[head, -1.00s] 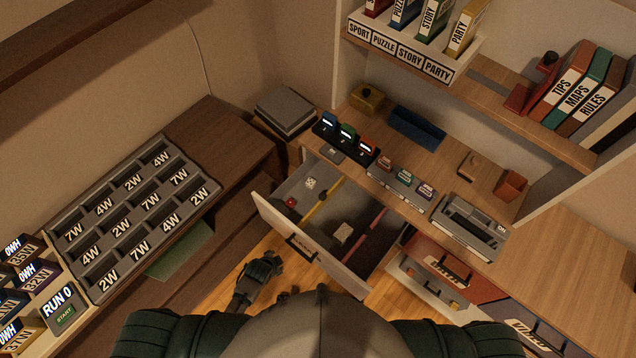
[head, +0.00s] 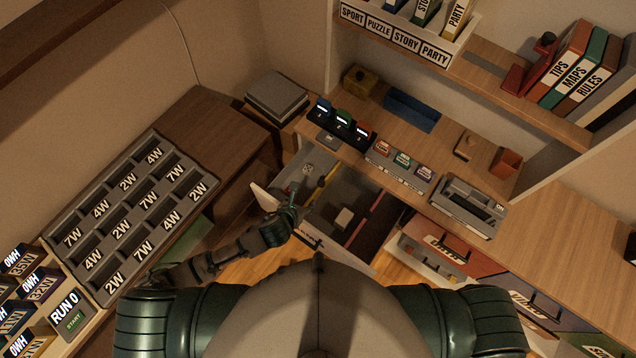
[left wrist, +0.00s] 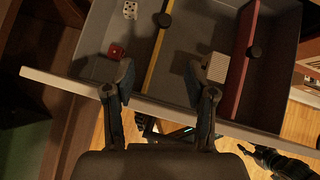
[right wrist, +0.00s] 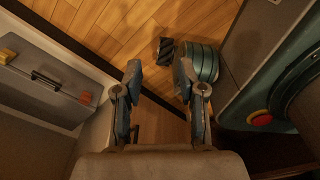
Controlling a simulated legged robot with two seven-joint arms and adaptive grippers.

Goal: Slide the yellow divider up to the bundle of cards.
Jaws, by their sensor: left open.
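The yellow divider (head: 324,184) stands across the open drawer (head: 322,206); it also shows with its black knob in the left wrist view (left wrist: 157,52). The bundle of cards (head: 343,218), a pale block, lies right of it with a gap between; it also shows in the left wrist view (left wrist: 215,67). The red divider (left wrist: 241,65) is just beyond the bundle. My left gripper (left wrist: 160,82) is open and empty over the drawer's front, its fingers either side of the yellow divider's near end. My right gripper (right wrist: 157,75) is open and empty, above the floor.
A white die (left wrist: 130,10) and a red die (left wrist: 116,50) lie left of the yellow divider. The drawer's front wall (left wrist: 60,83) is a raised edge under my left fingers. A grey slotted tray (head: 130,210) stands left; boxes and small holders line the desk behind.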

